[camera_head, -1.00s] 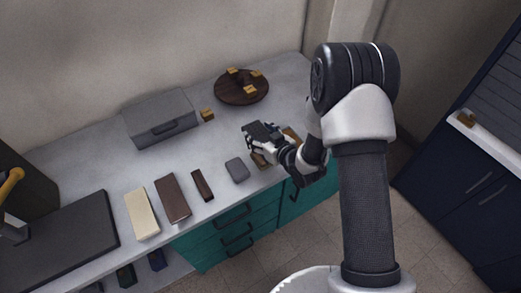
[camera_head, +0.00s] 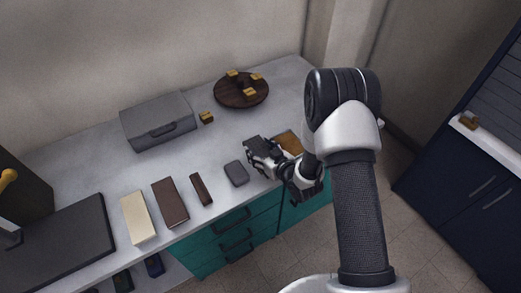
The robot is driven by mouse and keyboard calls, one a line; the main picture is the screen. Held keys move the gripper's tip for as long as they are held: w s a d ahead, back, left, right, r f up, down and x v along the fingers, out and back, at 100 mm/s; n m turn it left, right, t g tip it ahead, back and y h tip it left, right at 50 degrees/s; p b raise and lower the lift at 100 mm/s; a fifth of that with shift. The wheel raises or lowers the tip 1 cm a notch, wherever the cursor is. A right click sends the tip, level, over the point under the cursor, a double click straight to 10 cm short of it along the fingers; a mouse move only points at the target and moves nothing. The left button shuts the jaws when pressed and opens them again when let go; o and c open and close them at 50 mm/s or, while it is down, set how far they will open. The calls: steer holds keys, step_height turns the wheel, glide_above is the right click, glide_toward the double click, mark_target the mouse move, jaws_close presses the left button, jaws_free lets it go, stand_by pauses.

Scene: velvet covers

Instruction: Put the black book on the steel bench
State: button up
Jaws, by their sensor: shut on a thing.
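The steel bench (camera_head: 105,163) is the long grey worktop with teal drawers, running from lower left to upper right. My gripper (camera_head: 258,147) is over its front right part, shut on a small dark thing that looks like the black book (camera_head: 262,144). The gripper's own dark parts cover much of it, so its outline is unclear. I cannot tell whether it touches the worktop. A flat orange-brown piece (camera_head: 290,142) lies on the bench just right of the gripper.
A grey pad (camera_head: 236,173), brown books (camera_head: 171,201) and a cream book (camera_head: 138,217) line the front edge. A grey case (camera_head: 158,120) and round wooden board (camera_head: 241,92) with yellowish blocks stand behind. Blue (camera_head: 154,264) and dark items sit below. The middle is clear.

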steer(key=shift+f+b, duration=0.35)
steer(key=shift+f, duration=0.05)
steer(key=o, duration=1.2)
steer(key=shift+c, duration=0.2)
steer(key=shift+r, duration=0.1)
steer(key=shift+r+p, duration=0.55)
steer(key=shift+p, duration=0.2)
steer(key=p+v, duration=0.2)
steer(key=v, duration=1)
